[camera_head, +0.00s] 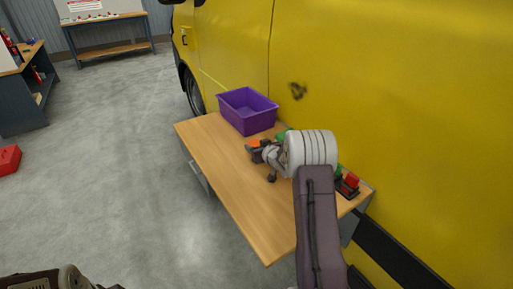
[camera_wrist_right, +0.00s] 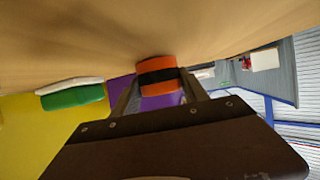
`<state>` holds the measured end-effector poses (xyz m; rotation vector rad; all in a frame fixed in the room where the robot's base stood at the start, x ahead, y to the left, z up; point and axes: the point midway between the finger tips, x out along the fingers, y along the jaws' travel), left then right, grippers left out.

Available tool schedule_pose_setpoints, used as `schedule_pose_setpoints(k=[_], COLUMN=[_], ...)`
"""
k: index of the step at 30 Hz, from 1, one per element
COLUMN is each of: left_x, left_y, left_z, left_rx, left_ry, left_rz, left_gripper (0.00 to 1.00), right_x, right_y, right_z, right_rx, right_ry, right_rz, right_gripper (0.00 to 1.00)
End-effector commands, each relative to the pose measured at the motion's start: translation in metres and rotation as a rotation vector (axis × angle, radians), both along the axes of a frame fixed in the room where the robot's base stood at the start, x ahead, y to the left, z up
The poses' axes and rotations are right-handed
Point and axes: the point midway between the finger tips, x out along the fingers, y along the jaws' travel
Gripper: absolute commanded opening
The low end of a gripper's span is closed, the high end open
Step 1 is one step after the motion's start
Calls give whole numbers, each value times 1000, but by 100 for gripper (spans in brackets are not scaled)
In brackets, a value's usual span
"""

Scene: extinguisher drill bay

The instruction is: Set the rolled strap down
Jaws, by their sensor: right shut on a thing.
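The rolled strap is orange with a black band (camera_wrist_right: 157,74). It sits between the two fingertips of my right gripper (camera_wrist_right: 158,88) in the right wrist view, close to the wooden tabletop; I cannot tell whether it touches. In the head view the orange strap (camera_head: 254,143) shows small beside my right gripper (camera_head: 256,151), low over the far half of the table (camera_head: 232,180), just in front of the purple bin (camera_head: 248,112). My right arm hides part of the table.
A green item (camera_head: 281,136) lies right of the strap; in the wrist view a green and white item (camera_wrist_right: 72,98) shows. A red and black item (camera_head: 349,184) is at the table's right edge. A yellow van (camera_head: 370,90) stands behind. The table's left and front are clear.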

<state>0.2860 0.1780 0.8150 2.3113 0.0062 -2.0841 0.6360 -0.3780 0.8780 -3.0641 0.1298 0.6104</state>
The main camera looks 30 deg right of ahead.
Motion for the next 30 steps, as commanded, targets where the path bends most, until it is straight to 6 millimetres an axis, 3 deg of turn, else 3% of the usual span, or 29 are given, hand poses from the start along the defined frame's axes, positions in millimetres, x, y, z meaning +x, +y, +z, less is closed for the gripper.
schedule_pose_setpoints(k=[4,5,6,18,23,30], left_x=[0,0,0,0,0,0], left_y=[0,0,0,0,0,0], left_z=[-4,-3,-2,2,3,7], left_rx=[0,0,0,0,0,0], left_ry=[0,0,0,0,0,0], left_rz=[0,0,0,0,0,0], left_gripper=[49,49,49,49,49,49], right_x=[0,0,0,-1,-28,-83], right_y=[0,0,0,0,1,6], right_z=[-5,-4,-4,4,14,36], right_rx=[0,0,0,0,1,0], right_ry=[-1,0,0,-1,-1,0], right_rz=[0,0,0,0,-3,-2], right_gripper=[1,60,71,73,73,73])
